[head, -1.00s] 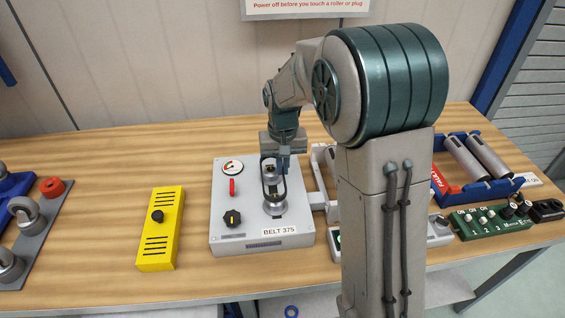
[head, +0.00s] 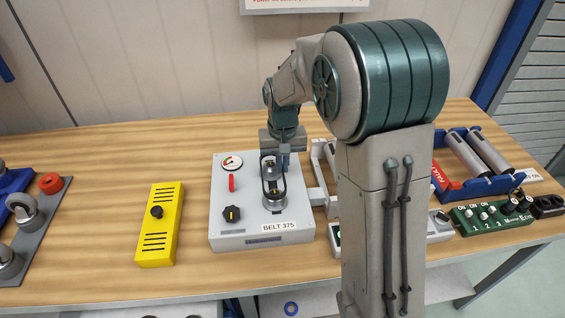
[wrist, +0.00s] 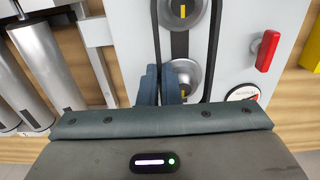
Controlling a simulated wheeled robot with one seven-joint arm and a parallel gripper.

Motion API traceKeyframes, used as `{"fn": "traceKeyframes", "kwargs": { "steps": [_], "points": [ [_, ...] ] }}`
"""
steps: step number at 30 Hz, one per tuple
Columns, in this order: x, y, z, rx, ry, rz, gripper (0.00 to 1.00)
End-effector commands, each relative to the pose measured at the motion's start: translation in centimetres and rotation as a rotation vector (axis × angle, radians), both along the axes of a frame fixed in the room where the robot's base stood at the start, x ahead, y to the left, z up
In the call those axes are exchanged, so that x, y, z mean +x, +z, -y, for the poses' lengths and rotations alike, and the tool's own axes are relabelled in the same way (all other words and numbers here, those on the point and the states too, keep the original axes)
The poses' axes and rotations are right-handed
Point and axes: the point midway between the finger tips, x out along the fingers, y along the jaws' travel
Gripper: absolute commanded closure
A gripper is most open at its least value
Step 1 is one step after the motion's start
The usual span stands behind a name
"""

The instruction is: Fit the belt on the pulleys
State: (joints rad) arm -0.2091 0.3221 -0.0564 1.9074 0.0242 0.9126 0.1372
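The grey drive unit (head: 228,243), labelled BELT 375, lies on the bench with two metal pulleys on its face. In the wrist view one pulley (wrist: 185,12) is at the top and the other pulley (wrist: 190,75) is just right of my fingers. The black belt (wrist: 212,50) runs as a loop outside both pulleys, with a gap on the right strand. Its left strand passes between my fingertips. My gripper (wrist: 160,85) is shut on that strand beside the lower pulley; it also shows in the head view (head: 284,160). My fingers hide whether the belt sits in the grooves.
A red lever (wrist: 267,50) and a dial (head: 232,162) are on the unit. A yellow box (head: 160,225) stands left, with bare bench between. A blue rack of rollers (head: 480,180) and a green switch box (head: 490,214) are on the right.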

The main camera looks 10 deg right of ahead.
Motion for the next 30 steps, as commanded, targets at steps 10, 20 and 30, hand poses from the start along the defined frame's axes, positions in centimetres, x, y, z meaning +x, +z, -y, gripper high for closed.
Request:
{"fn": "traceKeyframes", "kwargs": {
  "steps": [10, 20, 30],
  "points": [
    [0.0, -1.2, 0.0, 0.0, 0.0, 0.0, 1.0],
    [0.0, -2.2, 0.0, 0.0, 0.0, -0.001, 1.0],
    [0.0, -3.1, 0.0, 0.0, 0.0, -0.001, 1.0]
  ]
}}
